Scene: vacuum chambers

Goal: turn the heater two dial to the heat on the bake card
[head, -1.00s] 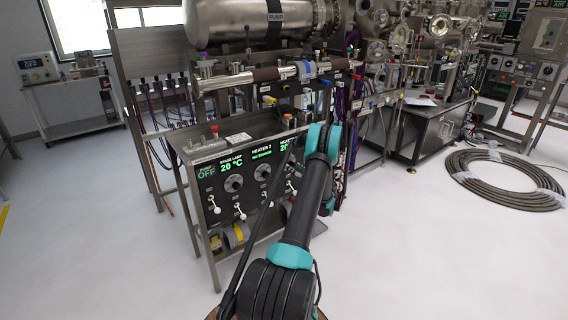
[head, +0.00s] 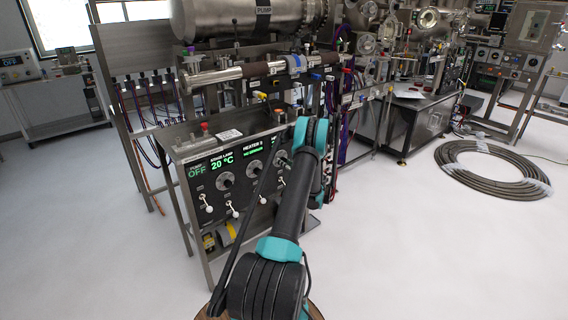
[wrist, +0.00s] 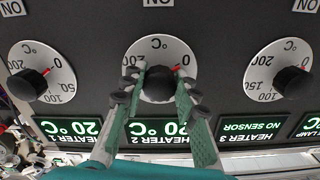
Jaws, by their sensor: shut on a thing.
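The heater two dial (wrist: 133,73) is the middle dial in the wrist view, between the heater 1 dial (wrist: 25,93) and the heater 3 dial (wrist: 262,92). It has a black knob on a white scale, seen upside down. Its red pointer is near 0. My gripper (wrist: 158,92) is shut on this knob, one finger on each side. The display (wrist: 158,128) below the dial in the picture reads 20 °C, partly hidden by the fingers. I cannot make out a readable bake card.
The control panel (head: 208,186) carries several dials and white-tipped switches (head: 209,209). A small white card (head: 230,134) lies on its top, its text too small to read. Pipes and a steel chamber (head: 235,18) stand behind. Coiled hose (head: 492,168) lies on the floor at right.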

